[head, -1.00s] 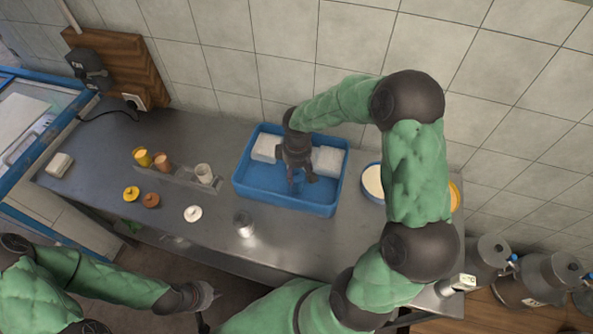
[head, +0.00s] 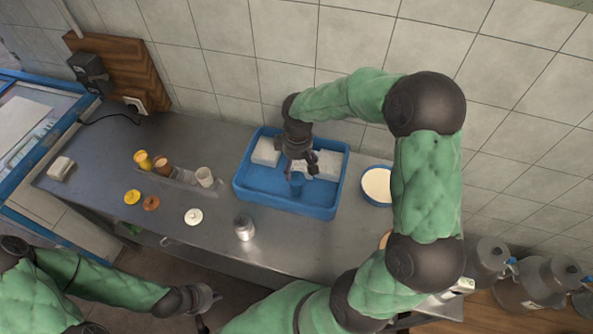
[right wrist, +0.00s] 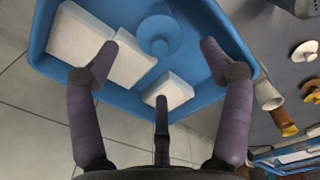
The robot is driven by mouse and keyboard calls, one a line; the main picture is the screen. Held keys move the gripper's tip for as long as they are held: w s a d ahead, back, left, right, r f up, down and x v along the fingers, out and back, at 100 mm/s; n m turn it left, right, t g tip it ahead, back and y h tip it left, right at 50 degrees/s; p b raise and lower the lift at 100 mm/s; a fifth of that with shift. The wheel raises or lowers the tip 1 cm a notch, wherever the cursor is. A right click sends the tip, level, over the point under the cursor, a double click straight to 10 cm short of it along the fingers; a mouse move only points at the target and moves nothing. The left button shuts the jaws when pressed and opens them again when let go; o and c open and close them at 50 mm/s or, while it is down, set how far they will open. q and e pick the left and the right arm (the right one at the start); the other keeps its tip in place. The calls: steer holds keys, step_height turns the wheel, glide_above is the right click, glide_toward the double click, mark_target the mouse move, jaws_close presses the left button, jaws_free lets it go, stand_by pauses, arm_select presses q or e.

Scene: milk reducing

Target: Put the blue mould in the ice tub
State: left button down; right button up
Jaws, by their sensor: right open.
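The ice tub (head: 250,191) is a blue rectangular tray on the steel counter, and it fills the top of the right wrist view (right wrist: 215,105). The blue mould (head: 297,181), a small blue cup shape, stands on the tub floor near the front middle. In the right wrist view the mould (right wrist: 160,38) shows a round rim and lies beyond the fingertips. My right gripper (head: 300,162) is open just above and behind the mould, its fingers spread. My left gripper (head: 207,297) hangs in front of the counter, far from the tub; its fingers are too small to read.
White blocks (head: 266,151) lie along the back of the tub. A metal canister (head: 244,228) stands in front, with a white lid (head: 193,216) to its left. Coloured cups (head: 162,165) sit in a rack at left. A round white-filled bowl (head: 377,184) stands right of the tub.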

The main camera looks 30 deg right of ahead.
step_height(320, 180, up, 6)
stand_by(0.7)
